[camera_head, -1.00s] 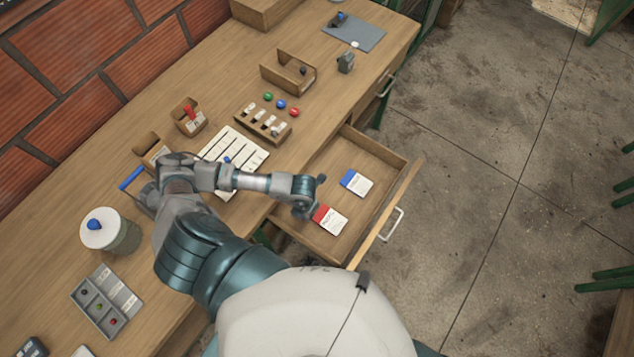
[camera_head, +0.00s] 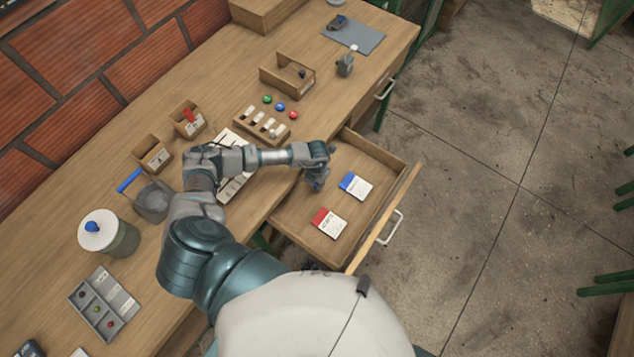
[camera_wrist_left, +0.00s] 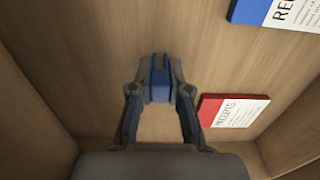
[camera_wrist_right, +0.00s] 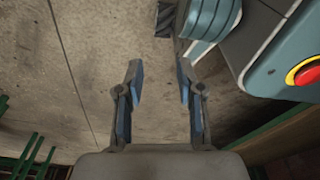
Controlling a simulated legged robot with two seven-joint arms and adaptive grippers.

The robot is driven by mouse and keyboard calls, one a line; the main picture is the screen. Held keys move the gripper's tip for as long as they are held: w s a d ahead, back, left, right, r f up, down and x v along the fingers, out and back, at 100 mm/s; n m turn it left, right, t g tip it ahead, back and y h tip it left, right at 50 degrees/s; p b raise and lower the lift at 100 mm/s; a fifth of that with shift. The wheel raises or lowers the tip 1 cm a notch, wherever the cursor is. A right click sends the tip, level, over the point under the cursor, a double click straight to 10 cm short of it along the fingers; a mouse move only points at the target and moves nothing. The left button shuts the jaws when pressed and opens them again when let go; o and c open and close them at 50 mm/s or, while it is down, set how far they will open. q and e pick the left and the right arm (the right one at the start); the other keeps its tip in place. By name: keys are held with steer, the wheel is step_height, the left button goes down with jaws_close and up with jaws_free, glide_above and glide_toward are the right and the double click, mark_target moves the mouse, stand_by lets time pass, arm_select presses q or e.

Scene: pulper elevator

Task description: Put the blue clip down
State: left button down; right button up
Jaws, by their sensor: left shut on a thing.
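The blue clip (camera_wrist_left: 160,82) is between the fingertips of my left gripper (camera_wrist_left: 160,95) in the left wrist view, and the gripper is shut on it. In the head view my left gripper (camera_head: 316,182) hangs over the open drawer (camera_head: 290,222), on its left side near the table edge. In the drawer lie a blue-topped receipts pad (camera_head: 357,187) and a red-topped receipts pad (camera_head: 329,223); the gripper is left of the blue one. The gap between clip and drawer floor is hard to tell. My right gripper (camera_wrist_right: 160,85) is open and empty above the floor.
The drawer's left and rear floor is bare. On the table stand a white sheet (camera_head: 232,185), a slotted wooden tray (camera_head: 262,126), small wooden boxes (camera_head: 152,153), a lidded jar (camera_head: 122,236) and a grey tray (camera_head: 126,302).

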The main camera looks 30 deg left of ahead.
arm_select(q)
steer(key=shift+d, duration=0.2)
arm_select(e)
steer(key=shift+s+d, duration=0.1)
steer(key=shift+d, duration=0.05)
steer(key=shift+f, duration=0.1)
arm_select(q)
steer(key=c, duration=1.4)
jaws_free()
steer(key=shift+a, duration=0.1)
steer(key=shift+a, duration=0.1)
arm_select(e)
steer(key=shift+r, duration=0.2)
